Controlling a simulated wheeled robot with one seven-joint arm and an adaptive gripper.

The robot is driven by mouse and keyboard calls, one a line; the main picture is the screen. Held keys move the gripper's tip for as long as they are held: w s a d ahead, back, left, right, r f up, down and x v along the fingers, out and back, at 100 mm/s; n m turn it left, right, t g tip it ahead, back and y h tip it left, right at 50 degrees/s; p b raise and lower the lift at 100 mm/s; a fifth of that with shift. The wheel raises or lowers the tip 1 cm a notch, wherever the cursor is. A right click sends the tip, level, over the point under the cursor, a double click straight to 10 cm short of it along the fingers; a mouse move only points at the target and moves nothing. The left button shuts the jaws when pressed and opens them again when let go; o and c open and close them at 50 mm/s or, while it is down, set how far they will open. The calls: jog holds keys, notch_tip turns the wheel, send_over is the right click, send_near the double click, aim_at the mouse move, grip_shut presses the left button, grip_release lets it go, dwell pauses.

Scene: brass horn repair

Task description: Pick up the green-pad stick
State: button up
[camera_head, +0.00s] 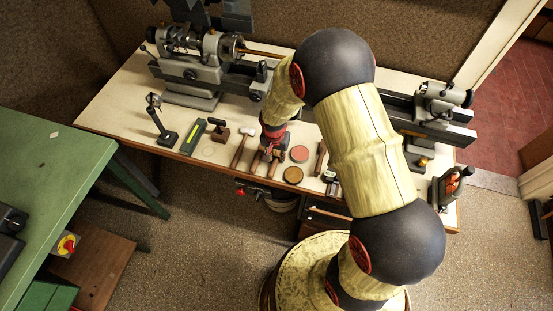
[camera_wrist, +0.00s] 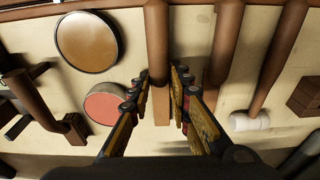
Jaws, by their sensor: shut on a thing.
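My gripper (camera_wrist: 161,100) points down over the bench near its front edge. Its two fingers are shut on a plain brown wooden stick (camera_wrist: 157,50). In the head view the gripper (camera_head: 269,152) is partly hidden by my wrist, and the stick's end (camera_head: 274,169) shows below it. No green pad shows on the stick; its far part is hidden or out of view. A second brown stick (camera_wrist: 224,45) lies just right of the fingers in the wrist view, apart from the held one. Whether the held stick touches the bench is unclear.
A white-headed mallet (camera_wrist: 249,122) lies right of the sticks in the wrist view. A pink disc (camera_wrist: 105,106) and a tan disc (camera_wrist: 87,42) lie close on the left. A lathe (camera_head: 195,68) runs along the bench's back. A green table (camera_head: 50,160) stands at left.

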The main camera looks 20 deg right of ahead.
grip_shut()
jog(key=shift+r, duration=0.1)
jog(key=shift+r, duration=0.5)
notch_tip(320, 180, up, 2)
jog(key=shift+r, duration=0.15)
jog(key=s+a+r+p, duration=0.1)
jog(key=s+r+p, duration=0.1)
jog(key=s+r, duration=0.7)
jog(key=shift+s+a+r, duration=0.3)
jog(key=shift+s, duration=2.2)
